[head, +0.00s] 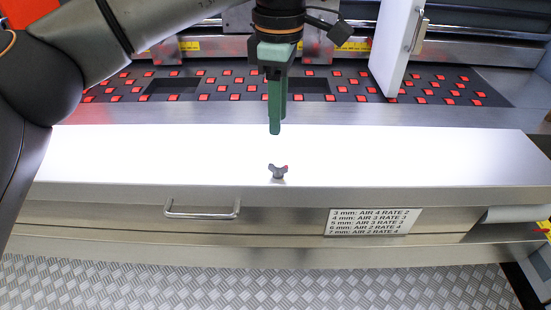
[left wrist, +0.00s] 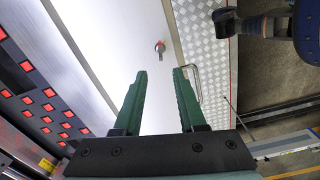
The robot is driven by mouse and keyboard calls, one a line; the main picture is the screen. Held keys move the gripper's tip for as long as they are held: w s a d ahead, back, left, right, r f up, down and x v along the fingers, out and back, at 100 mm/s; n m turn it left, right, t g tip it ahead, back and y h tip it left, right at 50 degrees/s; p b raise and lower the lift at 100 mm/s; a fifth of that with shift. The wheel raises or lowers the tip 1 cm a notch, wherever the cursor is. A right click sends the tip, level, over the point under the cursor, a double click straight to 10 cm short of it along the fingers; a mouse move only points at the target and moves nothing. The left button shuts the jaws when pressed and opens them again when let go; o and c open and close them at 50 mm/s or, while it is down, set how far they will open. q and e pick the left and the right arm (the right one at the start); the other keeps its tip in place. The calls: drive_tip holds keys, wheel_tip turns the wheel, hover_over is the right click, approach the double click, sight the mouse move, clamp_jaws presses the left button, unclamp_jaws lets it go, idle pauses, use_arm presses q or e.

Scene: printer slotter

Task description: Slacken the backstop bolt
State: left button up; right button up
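The backstop bolt (head: 279,171) is a small grey wing-shaped knob with a reddish spot on one wing. It stands on the bright metal ledge near its front edge. It also shows in the left wrist view (left wrist: 160,47), beyond the fingertips. My left gripper (head: 275,131) has green fingers pointing down, above and behind the bolt in the head view. In the left wrist view its fingers (left wrist: 160,71) are apart with nothing between them. The gripper does not touch the bolt. My right gripper is not in view.
A white upright panel (head: 397,45) with a handle stands behind the ledge at right. A dark bed with red squares (head: 232,87) lies behind the ledge. A bar handle (head: 202,212) and a settings label (head: 373,221) are on the front. The ledge around the bolt is clear.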

sight(278, 166)
use_arm(q)
wheel_tip(278, 166, down, 11)
drive_tip(key=shift+f+b, duration=0.1)
drive_tip(key=shift+b, duration=0.2)
drive_tip(key=shift+c, duration=0.2)
clamp_jaws()
idle(0.4)
